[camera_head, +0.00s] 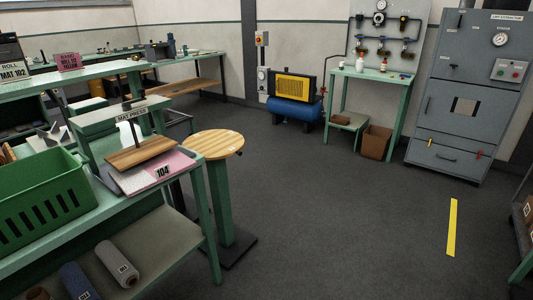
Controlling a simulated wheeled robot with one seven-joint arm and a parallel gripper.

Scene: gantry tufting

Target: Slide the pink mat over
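The pink mat (181,162) lies flat on the green bench at left, near its right end. A sign reading MAT PRESS (130,115) stands behind. The surface on the mat's left side looks greyish. A round wooden-topped pedestal (215,141) stands right beside the bench end, close to the mat's right edge. My gripper is not in view.
A slotted green crate (48,205) stands on the bench left of the press. Yarn rolls (117,262) lie on the shelf below. The grey floor right of the pedestal is open, with a yellow strip (452,227). A grey cabinet (470,95) stands at the back right.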

